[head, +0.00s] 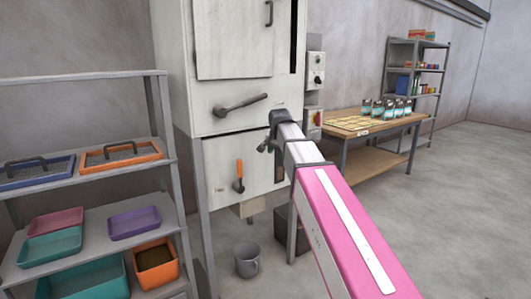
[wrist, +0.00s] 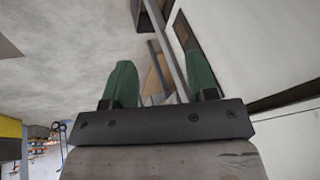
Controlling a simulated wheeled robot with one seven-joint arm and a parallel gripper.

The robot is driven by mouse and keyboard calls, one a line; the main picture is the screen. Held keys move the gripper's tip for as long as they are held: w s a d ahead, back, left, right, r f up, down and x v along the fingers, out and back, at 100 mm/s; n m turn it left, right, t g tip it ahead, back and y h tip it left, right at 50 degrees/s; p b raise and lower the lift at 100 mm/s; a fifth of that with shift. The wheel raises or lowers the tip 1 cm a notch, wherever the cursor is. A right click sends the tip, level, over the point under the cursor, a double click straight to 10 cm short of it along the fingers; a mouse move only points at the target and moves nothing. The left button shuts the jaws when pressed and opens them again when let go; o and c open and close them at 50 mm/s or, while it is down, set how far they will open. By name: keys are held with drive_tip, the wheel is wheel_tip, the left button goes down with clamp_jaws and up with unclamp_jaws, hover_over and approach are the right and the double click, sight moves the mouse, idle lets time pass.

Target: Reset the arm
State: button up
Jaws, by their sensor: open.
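My gripper (head: 270,140) is at the end of my pink and white arm, stretched forward in front of the pale machine cabinet (head: 235,95). In the wrist view my gripper (wrist: 160,85) shows two green fingers set wide apart, with nothing held between them. The camera picture there is turned on its side, and the cabinet (wrist: 265,50) fills its right part. A dark lever handle (head: 240,105) on the cabinet is left of my gripper. An orange-handled lever (head: 239,177) is below it. Whether the gripper touches the cabinet cannot be told.
A shelf rack (head: 85,75) with coloured trays stands at the left. A grey bucket (head: 247,260) is on the floor below the cabinet. A wooden table (head: 395,121) with several jars stands right of the cabinet. A second shelf (head: 418,43) is behind it. The floor at right is clear.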

drive_tip(key=s+d+f+n+g, duration=0.1)
drive_tip(key=s+d+f, duration=0.3)
drive_tip(key=s+f, duration=0.4)
drive_tip(key=s+d+f+n+g, duration=0.2)
drive_tip(key=s+d+f, duration=0.3)
drive_tip(key=f, duration=1.1)
drive_tip(key=s+d+f+n+g, duration=0.2)
drive_tip(key=s+d+f, duration=0.3)
drive_tip(key=s+f, duration=0.7)
drive_tip(key=shift+f+n, duration=0.15)
drive_tip(key=shift+n, duration=0.65)
